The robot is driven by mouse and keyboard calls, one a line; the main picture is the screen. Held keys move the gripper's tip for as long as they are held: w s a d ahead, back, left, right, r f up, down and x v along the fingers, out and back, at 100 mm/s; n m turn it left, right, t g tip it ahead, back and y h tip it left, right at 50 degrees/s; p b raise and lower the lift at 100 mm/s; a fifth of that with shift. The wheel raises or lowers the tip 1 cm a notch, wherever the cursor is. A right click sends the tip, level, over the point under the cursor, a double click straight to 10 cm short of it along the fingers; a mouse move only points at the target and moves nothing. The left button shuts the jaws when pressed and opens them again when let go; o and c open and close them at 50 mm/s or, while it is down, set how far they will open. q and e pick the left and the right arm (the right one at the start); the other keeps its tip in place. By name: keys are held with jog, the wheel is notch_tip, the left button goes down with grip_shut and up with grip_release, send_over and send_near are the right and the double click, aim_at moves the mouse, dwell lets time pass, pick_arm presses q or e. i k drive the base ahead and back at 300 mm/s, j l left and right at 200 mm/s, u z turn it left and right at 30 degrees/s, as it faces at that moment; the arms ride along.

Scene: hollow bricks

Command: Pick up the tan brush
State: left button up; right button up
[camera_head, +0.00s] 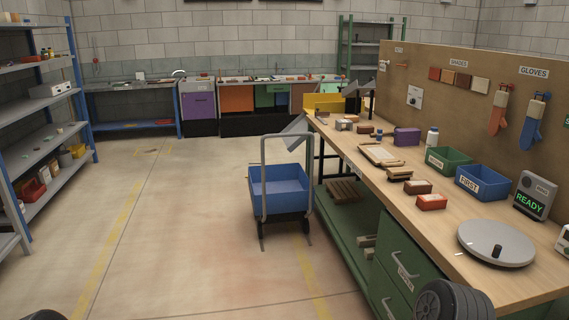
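Several small block-shaped items lie along the workbench (480,270), and some look like brushes. A block with a tan side and a dark part (399,173) lies near the front edge, just beyond a brown block (418,187); it may be the tan brush, but it is too small to be sure. A red block (432,202) lies nearest of the three. Smaller tan and brown blocks (365,127) sit farther along the bench. Neither of my grippers is in view; only dark rounded parts, probably of my arms, show at the bottom edge.
A pale tray (381,154), a green bin (448,161), a blue bin (482,183) and a grey round turntable (496,243) stand on the bench. A blue cart (279,189) stands left of the bench.

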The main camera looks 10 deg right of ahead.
aim_at(397, 174)
jog(key=i+j+z, duration=0.1)
jog(key=i+z, duration=0.3)
jog(key=i+j+z, duration=0.2)
jog(key=i+z, duration=0.25)
jog(key=i+j+z, duration=0.2)
jog(key=z, duration=0.2)
jog(key=i+j+z, duration=0.25)
jog(key=j+z, duration=0.2)
jog(key=i+j+z, duration=0.15)
jog(key=j+z, duration=0.25)
jog(key=j, duration=0.15)
jog(key=i+j+z, duration=0.15)
jog(key=j+z, duration=0.25)
jog(key=j, duration=0.35)
jog(key=j+z, duration=0.4)
jog(key=j, duration=0.4)
